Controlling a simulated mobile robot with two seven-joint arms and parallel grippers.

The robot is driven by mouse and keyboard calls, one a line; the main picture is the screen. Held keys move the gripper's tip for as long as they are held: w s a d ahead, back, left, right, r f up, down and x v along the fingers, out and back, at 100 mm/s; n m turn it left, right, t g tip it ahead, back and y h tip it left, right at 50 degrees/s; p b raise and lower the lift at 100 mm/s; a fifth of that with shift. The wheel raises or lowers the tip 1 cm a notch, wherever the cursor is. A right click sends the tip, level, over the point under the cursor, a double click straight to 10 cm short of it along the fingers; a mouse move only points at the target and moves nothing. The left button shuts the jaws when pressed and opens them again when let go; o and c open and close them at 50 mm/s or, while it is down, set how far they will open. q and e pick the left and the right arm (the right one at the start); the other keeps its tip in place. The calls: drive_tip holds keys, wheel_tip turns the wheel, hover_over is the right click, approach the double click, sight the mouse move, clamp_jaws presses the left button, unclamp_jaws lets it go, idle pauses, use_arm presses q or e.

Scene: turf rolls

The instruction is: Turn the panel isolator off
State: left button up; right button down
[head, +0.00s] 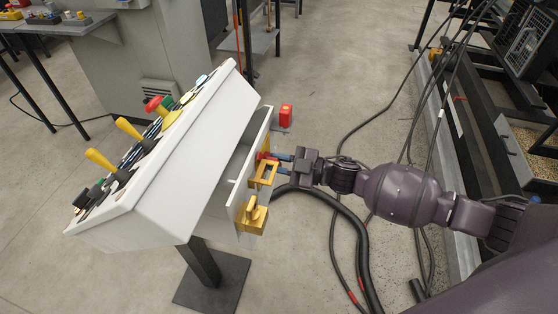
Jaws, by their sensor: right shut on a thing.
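A white sloped control console (180,175) stands on a dark post in the middle of the view. On its right side is an upright panel (226,205) with yellow fittings. The upper fitting, a yellow piece with a red handle (265,156), looks like the panel isolator. My left gripper is not in view.
Yellow levers (103,160) and a red mushroom button (153,104) stand on the console's top. A red box (286,116) is just beyond the side panel. Black cables (345,215) lie on the floor under my right arm. Machinery (520,60) stands at the right.

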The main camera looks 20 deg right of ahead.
drive_tip(key=n, duration=0.5)
drive_tip(key=shift+s+a+f+n, duration=0.15)
drive_tip(key=shift+f+n, duration=0.1)
drive_tip(key=shift+n, duration=0.05)
drive_tip(key=shift+s+f+n, duration=0.1)
drive_tip(key=shift+f+n, duration=0.05)
drive_tip(key=shift+n, duration=1.3)
drive_tip(key=shift+f+n, duration=0.1)
drive_tip(key=shift+n, duration=1.35)
drive_tip(key=c, duration=1)
unclamp_jaws()
drive_tip(key=shift+c, duration=0.2)
drive_tip(key=v, duration=1)
drive_tip(key=shift+s+d, duration=0.25)
drive_tip(key=shift+d, duration=0.1)
